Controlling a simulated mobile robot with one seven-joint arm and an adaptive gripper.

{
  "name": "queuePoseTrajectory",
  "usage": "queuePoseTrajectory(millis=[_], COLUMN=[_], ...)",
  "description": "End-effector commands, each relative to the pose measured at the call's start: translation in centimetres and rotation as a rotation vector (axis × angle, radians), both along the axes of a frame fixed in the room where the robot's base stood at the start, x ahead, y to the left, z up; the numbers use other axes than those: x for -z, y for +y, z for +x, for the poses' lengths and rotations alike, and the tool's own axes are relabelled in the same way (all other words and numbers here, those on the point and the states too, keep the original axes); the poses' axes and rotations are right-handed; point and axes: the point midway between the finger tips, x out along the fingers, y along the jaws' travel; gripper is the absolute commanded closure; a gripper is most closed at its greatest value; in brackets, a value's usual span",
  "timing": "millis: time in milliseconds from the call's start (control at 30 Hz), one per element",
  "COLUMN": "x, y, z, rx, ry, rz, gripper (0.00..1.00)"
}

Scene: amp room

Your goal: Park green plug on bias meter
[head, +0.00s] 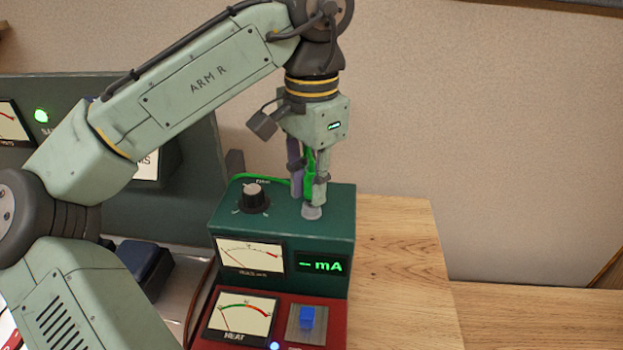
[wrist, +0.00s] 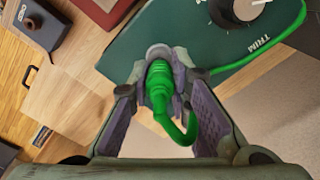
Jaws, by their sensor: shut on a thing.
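The green plug (wrist: 160,85) is between the fingers of my gripper (wrist: 165,95) in the wrist view. In the head view my gripper (head: 309,185) is shut on the green plug (head: 309,163) above the right part of the bias meter's top. The bias meter (head: 285,225) is a dark green box with a dial, a TRIM knob and a "– mA" display. A grey round socket (head: 312,212) on its top is directly under the plug; it also shows around the plug's tip in the wrist view (wrist: 158,52). I cannot tell how deep the tip sits.
A green cable (wrist: 270,60) runs from the plug past the trim knob (head: 253,197). A red HEAT unit (head: 279,309) with a blue switch (head: 307,318) stands in front of the meter. A larger green panel (head: 205,180) is at left. The wooden table (head: 400,270) is clear at right.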

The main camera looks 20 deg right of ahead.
Motion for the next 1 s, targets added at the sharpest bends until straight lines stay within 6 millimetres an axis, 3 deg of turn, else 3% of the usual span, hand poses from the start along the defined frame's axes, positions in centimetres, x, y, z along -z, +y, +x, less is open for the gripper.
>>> queuePoseTrajectory(millis=[1000], x=[1.2], y=[0.0], z=[0.0], rx=[0.001], ry=[0.0], rz=[0.0], gripper=[1.0])
